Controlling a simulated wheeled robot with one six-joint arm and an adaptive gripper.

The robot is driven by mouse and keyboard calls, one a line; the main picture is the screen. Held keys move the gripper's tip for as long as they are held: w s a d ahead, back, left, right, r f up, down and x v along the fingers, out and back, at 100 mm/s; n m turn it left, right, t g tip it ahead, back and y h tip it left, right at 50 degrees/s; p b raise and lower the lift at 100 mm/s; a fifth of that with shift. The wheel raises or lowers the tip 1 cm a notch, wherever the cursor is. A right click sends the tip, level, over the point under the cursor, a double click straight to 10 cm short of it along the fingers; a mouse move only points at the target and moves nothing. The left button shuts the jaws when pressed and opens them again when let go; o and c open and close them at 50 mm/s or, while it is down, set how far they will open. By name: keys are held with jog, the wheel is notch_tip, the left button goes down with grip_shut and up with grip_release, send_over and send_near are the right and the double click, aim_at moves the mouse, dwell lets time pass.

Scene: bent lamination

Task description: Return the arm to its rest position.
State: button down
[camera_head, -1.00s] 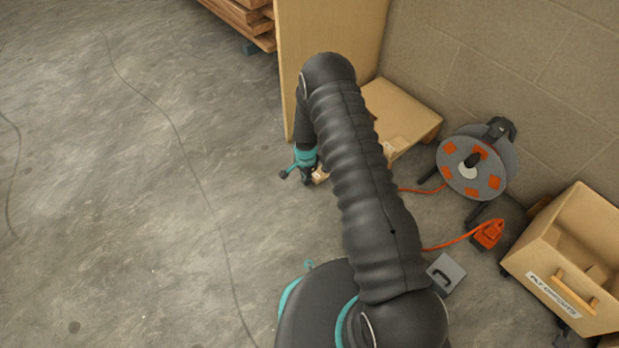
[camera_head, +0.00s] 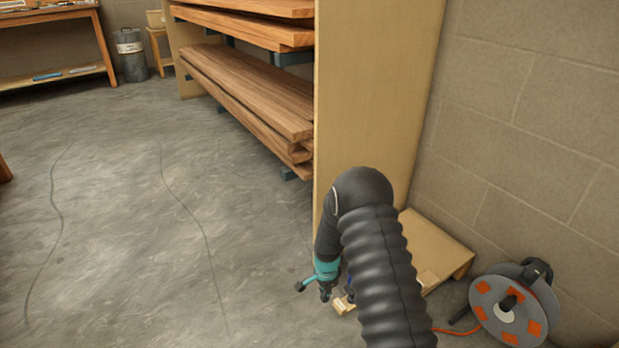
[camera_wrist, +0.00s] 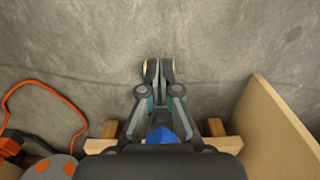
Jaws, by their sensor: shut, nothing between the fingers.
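My arm reaches up from the bottom of the head view, bends at its top and points down to my gripper (camera_head: 326,294). My gripper is at the left of the arm, beside the lower part of the tall plywood panel (camera_head: 372,110). In the wrist view my gripper (camera_wrist: 159,70) has its two fingers together with nothing between them, above bare concrete floor (camera_wrist: 230,40). A dark band of my own wrist covers the lower middle of that view.
A low wooden platform (camera_head: 436,247) stands by the block wall, right of the panel. A cable reel (camera_head: 508,305) with an orange cord is at the lower right. A timber rack (camera_head: 250,95) stands behind the panel. Open floor (camera_head: 120,240) lies to the left.

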jog(key=s+d+r+n+g, duration=0.1)
jog(key=s+r+n+g, duration=0.15)
jog(key=s+n, duration=0.45)
jog(key=s+d+r+n+t+p, duration=0.1)
jog(key=s+r, duration=0.7)
jog(key=r, duration=0.9)
jog(key=s+d+r+n+t+p, duration=0.2)
jog(key=s+r, duration=0.7)
jog(key=r, duration=0.8)
jog(key=s+d+r+n+t+p, duration=0.2)
jog(key=s+r, duration=0.6)
jog(key=r, duration=1)
jog(key=d+t+p, duration=0.2)
jog(key=t, duration=0.1)
jog(key=shift+s+p, duration=0.35)
jog(key=shift+d, duration=0.1)
